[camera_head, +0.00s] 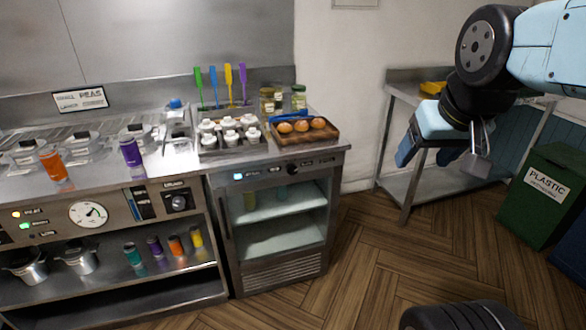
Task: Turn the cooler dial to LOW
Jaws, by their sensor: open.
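The cooler (279,222) is a steel cabinet with a glass door under the right end of the counter. Its dial (293,168) is a small dark knob on the strip above the door, right of a lit blue display (238,176). The dial's setting is too small to read. My gripper (428,158) hangs from my arm at the upper right, pointing down, open and empty. In the picture it is well right of the dial, in front of the side table, and not touching it.
A wooden tray (324,139) with round brown items sits on the counter above the dial. Another dark dial (179,201) is on the panel to the left. A steel side table (436,187) and a green plastic bin (545,193) stand at right. Wooden floor before the cooler is clear.

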